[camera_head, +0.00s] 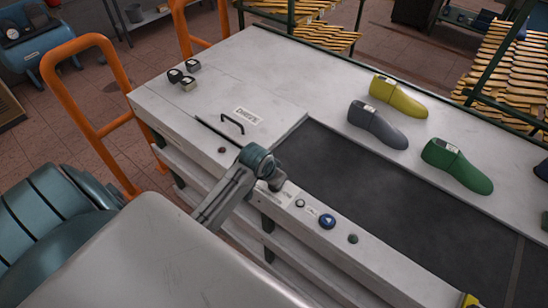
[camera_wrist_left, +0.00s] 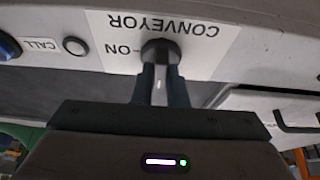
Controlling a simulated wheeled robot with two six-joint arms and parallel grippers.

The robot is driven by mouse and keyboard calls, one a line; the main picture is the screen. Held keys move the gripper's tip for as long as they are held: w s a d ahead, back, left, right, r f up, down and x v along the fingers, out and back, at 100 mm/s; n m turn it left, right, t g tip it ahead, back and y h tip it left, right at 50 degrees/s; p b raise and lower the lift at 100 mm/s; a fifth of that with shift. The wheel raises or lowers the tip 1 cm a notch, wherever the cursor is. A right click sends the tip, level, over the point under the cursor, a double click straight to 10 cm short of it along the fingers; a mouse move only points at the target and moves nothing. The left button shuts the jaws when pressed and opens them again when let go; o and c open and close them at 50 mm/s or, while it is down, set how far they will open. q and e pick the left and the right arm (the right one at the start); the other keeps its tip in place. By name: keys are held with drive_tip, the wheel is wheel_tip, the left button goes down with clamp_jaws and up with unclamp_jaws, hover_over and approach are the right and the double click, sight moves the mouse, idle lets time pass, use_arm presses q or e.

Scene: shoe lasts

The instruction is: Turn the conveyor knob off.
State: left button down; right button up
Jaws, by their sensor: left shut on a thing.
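The conveyor knob (camera_wrist_left: 160,48) is dark and round, set on a white label (camera_wrist_left: 205,38) with "CONVEYOR" and "ON" upside down in the left wrist view. My left gripper (camera_wrist_left: 161,72) is shut on the knob, one finger on each side. Which way the knob points is hidden by the fingers. In the head view my left gripper (camera_head: 277,184) reaches down to the front rail of the conveyor (camera_head: 350,180) and covers the knob. My right gripper is not in view.
A blue button (camera_head: 327,221) beside a CALL label sits right of the knob. Yellow (camera_head: 398,97), grey (camera_head: 377,125) and green (camera_head: 457,166) shoe lasts lie along the belt's far side. A black handle (camera_head: 233,122) rises from the white top. An orange rail (camera_head: 88,110) stands at left.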

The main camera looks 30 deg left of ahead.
use_arm(q)
drive_tip(key=c, duration=1.4)
unclamp_jaws()
drive_tip(key=shift+c, duration=0.2)
drive_tip(key=shift+s+r, duration=0.15)
drive_tip(key=shift+r, duration=0.3)
drive_tip(key=b+v, duration=0.2)
drive_tip(key=v, duration=0.8)
drive_tip(key=shift+b, duration=0.35)
